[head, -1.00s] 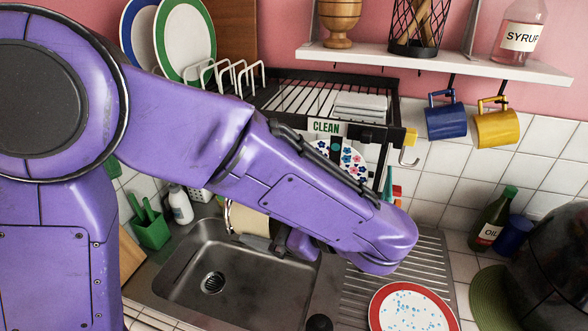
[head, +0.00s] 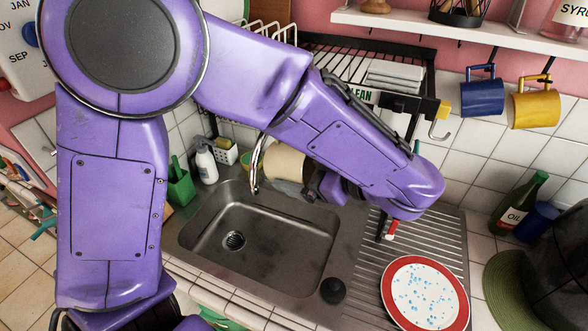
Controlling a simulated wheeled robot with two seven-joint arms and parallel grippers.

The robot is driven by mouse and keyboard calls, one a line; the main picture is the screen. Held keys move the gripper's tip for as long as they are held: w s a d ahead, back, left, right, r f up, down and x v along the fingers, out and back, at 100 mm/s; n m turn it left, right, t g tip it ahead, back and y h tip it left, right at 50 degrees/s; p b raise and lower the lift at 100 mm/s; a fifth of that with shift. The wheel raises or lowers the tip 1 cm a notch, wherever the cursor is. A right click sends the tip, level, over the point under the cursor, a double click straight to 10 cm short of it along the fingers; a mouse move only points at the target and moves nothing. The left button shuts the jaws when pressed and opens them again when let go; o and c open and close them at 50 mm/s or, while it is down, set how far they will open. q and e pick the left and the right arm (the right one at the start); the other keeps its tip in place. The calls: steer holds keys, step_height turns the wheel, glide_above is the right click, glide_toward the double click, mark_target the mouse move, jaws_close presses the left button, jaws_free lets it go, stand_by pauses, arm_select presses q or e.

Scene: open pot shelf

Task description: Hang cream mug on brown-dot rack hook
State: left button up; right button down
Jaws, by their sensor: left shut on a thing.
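The cream mug (head: 285,163) is in the head view, behind the sink basin and right beside the faucet, partly covered by my left arm. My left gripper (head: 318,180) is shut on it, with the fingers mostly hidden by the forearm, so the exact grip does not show. I cannot make out a brown dot on any hook. My right gripper is out of view.
A blue mug (head: 482,97) and a yellow mug (head: 536,107) hang under the white shelf (head: 450,35). The faucet (head: 255,165) stands close left of the cream mug. A red-rimmed plate (head: 425,293) lies on the drainboard. An oil bottle (head: 517,207) stands at right.

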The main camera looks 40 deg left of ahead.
arm_select(q)
steer(key=shift+w+a+f, duration=0.1)
steer(key=shift+w+a, duration=0.05)
steer(key=shift+w, duration=0.55)
steer(key=shift+w+a+f, duration=0.1)
steer(key=shift+w+a, duration=0.05)
steer(key=shift+w, duration=0.5)
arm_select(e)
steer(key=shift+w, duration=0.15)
